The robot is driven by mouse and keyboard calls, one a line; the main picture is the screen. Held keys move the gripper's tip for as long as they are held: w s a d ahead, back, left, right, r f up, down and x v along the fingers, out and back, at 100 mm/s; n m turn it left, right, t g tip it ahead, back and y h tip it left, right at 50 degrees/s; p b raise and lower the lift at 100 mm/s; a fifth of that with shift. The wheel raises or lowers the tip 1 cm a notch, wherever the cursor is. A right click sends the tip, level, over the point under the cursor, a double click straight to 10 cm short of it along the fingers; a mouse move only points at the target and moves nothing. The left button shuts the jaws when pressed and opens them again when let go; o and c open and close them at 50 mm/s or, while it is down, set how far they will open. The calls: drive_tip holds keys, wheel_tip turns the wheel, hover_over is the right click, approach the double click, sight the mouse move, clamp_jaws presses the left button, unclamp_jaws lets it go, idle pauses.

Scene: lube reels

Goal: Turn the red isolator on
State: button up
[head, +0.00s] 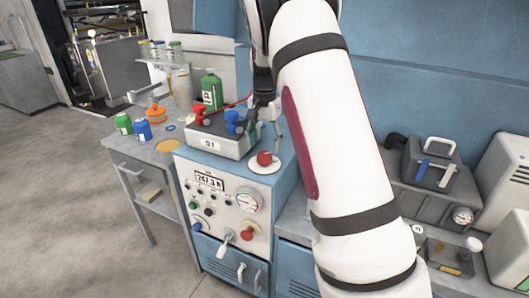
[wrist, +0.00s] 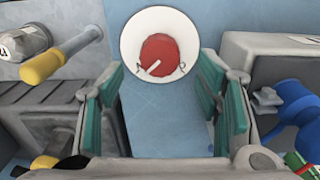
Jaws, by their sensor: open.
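A red rotary knob (head: 265,158) on a round white plate sits on the blue cabinet top; it looks like the red isolator. In the wrist view the knob (wrist: 160,52) is near the top centre. Its white pointer line slants toward the lower left, and small marks, too small to read surely, flank it on the plate. My gripper (wrist: 160,82) is open and empty, its green-padded fingers spread left and right, with the knob centred between them but beyond the tips. In the head view my gripper (head: 265,108) is above and behind the knob, partly hidden by my arm.
A grey box (head: 222,140) with red and blue valves stands beside the knob. The cabinet's front panel (head: 225,205) has a display, gauge, buttons and another red knob. A green bottle (head: 211,90) stands behind. In the wrist view a yellow-ended handle (wrist: 58,60) juts in from the left.

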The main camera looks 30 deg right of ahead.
sight(265, 154)
wheel_tip(265, 154, up, 7)
idle(0.3)
idle(0.4)
